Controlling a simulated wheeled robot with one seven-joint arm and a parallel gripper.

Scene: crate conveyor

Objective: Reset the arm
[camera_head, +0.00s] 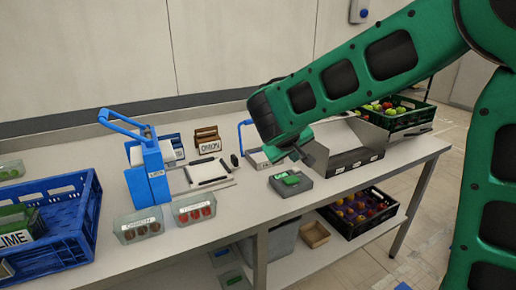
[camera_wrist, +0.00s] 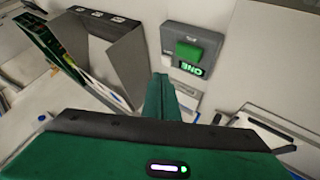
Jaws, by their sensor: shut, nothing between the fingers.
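My gripper (camera_head: 302,152) hangs over the white table (camera_head: 265,208) at the end of my green arm. It sits a little above and behind a small grey box with a green top (camera_head: 290,181). In the wrist view my gripper's green fingers (camera_wrist: 162,98) are together with nothing between them. There the grey box (camera_wrist: 188,50) with its green part lies beyond the fingertips, apart from them.
A blue device (camera_head: 148,172), clear tubs (camera_head: 138,230) and a blue crate (camera_head: 75,212) stand left. A dark fruit crate (camera_head: 350,228) is below.

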